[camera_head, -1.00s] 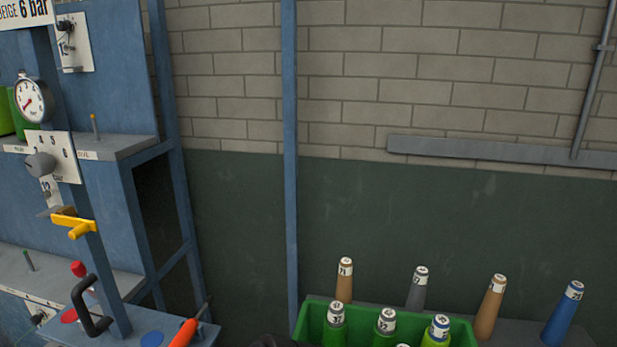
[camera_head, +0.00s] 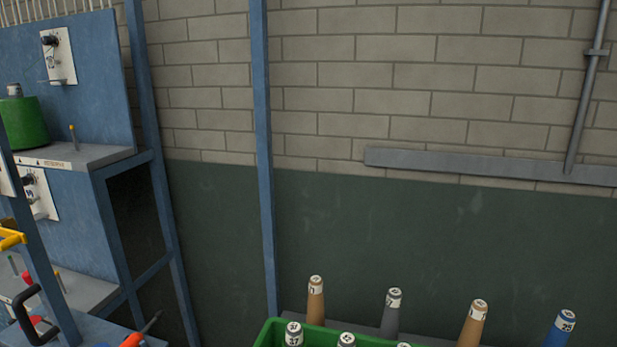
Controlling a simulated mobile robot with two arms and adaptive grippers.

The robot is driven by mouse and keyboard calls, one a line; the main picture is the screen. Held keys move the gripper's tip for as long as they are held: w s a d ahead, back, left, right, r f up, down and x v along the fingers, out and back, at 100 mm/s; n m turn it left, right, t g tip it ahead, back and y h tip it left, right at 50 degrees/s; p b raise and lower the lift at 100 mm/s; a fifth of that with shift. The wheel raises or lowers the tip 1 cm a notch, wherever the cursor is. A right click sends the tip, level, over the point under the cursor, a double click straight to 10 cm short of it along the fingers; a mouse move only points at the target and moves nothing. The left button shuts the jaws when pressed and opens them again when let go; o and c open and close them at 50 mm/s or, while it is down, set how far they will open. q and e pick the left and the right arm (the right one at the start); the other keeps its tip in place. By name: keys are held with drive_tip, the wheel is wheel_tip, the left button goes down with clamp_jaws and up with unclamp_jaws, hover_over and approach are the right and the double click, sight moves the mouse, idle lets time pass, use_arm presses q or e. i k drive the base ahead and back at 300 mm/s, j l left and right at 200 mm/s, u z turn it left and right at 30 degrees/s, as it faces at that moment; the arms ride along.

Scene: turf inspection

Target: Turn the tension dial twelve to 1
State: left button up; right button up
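Two white dial plates with dark knobs are on the blue rack at the left: an upper plate (camera_head: 60,62) and a lower plate (camera_head: 41,197) partly behind the front post. Their markings are too small to read, so I cannot tell which, if either, is tension dial twelve, or where it points. Neither of my grippers is in view.
A yellow handle (camera_head: 11,239), a black handle (camera_head: 27,316) and an orange-handled tool (camera_head: 134,339) are at the lower left. A green spool (camera_head: 22,124) sits on the rack shelf. A green crate (camera_head: 268,334) with numbered bobbins stands at the bottom, with several cones behind it.

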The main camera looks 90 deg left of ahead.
sight(26, 180)
drive_tip(key=i+u, duration=0.1)
drive_tip(key=u, duration=4.25)
